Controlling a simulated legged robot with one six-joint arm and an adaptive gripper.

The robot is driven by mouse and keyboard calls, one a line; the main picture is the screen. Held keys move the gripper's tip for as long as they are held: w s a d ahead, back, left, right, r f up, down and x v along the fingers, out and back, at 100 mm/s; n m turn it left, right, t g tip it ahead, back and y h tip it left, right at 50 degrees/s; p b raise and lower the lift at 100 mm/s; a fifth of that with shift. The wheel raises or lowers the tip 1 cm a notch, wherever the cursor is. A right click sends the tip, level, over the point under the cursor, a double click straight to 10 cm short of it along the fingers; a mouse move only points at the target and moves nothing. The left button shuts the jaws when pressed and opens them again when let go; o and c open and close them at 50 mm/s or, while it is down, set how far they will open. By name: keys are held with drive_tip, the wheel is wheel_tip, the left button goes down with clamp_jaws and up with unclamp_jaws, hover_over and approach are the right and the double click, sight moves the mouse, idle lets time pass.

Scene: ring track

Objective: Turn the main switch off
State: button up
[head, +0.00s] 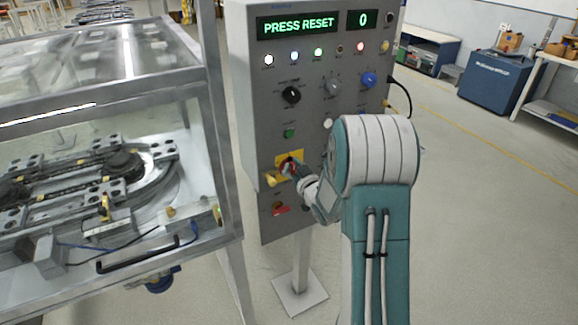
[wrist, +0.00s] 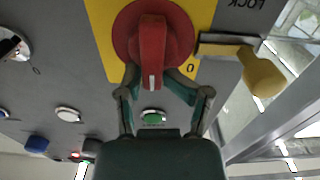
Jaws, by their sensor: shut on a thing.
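The main switch is a red rotary knob (wrist: 153,42) on a yellow plate (wrist: 101,24), on the grey control panel (head: 262,120). In the head view the knob is largely hidden behind my gripper (head: 294,170), and the yellow plate (head: 291,155) shows around it. In the wrist view my gripper (wrist: 155,78) has its fingers on both sides of the knob's grip bar, shut on it. The bar's white mark points down in that view, and a "0" is printed to its lower right. A brass padlock-like piece (wrist: 262,76) hangs beside the plate.
The panel's display (head: 298,24) reads "PRESS RESET" and "0". Lamps, a black knob (head: 291,95), a blue knob (head: 369,79) and a green button (head: 290,133) sit above the switch. A framed glass enclosure (head: 200,75) stands close on the left. Floor to the right is open.

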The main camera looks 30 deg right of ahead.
drive_tip(key=shift+d+f, duration=0.15)
drive_tip(key=shift+d, duration=0.15)
clamp_jaws()
idle(0.8)
drive_tip(key=o, duration=0.8)
unclamp_jaws()
drive_tip(key=shift+d, duration=0.1)
drive_tip(key=shift+d+f, duration=0.1)
drive_tip(key=shift+d, duration=0.05)
drive_tip(key=shift+w+a, duration=0.1)
drive_tip(key=shift+a, duration=0.3)
drive_tip(key=shift+s+d, duration=0.15)
drive_tip(key=shift+s, duration=3)
drive_tip(key=shift+s+d, duration=0.1)
drive_tip(key=shift+s, duration=3)
